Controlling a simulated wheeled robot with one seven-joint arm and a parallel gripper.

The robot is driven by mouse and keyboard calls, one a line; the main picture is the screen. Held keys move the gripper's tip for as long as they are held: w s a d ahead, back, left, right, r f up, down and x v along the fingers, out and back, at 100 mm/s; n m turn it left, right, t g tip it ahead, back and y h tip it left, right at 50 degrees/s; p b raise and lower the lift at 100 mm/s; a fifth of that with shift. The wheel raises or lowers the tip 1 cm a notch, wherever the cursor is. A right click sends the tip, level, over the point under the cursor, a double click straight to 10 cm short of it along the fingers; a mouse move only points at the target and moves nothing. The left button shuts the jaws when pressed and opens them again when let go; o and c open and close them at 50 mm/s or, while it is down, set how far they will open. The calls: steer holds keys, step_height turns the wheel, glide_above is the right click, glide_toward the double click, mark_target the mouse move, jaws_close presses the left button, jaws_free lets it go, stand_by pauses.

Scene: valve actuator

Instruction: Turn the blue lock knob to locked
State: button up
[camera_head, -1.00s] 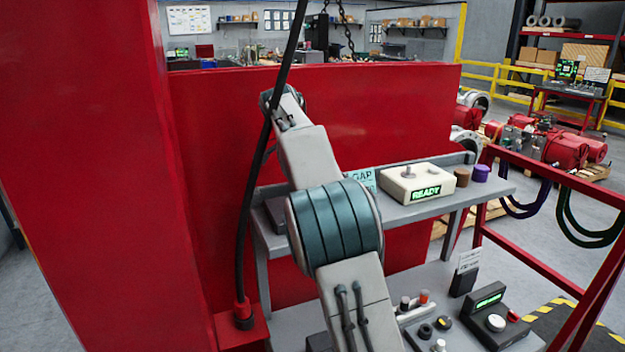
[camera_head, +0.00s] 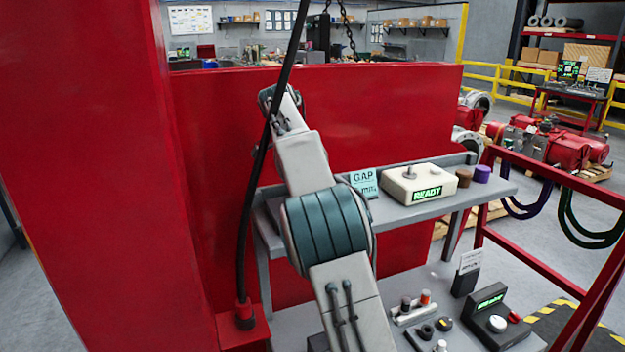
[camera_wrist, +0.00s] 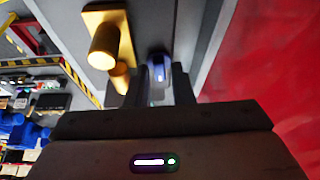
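The blue lock knob (camera_wrist: 159,70) shows in the wrist view, just above the middle, with a pale mark on its face. My gripper (camera_wrist: 162,85) reaches toward it, and the knob appears between or just beyond the fingertips. I cannot tell whether the fingers touch it. In the head view my arm runs down past the bottom edge, so neither my gripper nor the blue knob shows there.
A gold post on a plate (camera_wrist: 103,45) stands left of the knob in the wrist view, and a red wall (camera_wrist: 285,75) is at the right. The head view shows a grey shelf with a READY box (camera_head: 420,184), a console (camera_head: 490,318) and a red rail (camera_head: 540,175).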

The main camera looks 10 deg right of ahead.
steer(key=shift+v, duration=2.25)
steer(key=s+a, duration=0.3)
steer(key=a, duration=0.8)
steer(key=shift+s+a+r, duration=0.15)
steer(key=shift+a+r, duration=0.05)
steer(key=shift+a, duration=0.15)
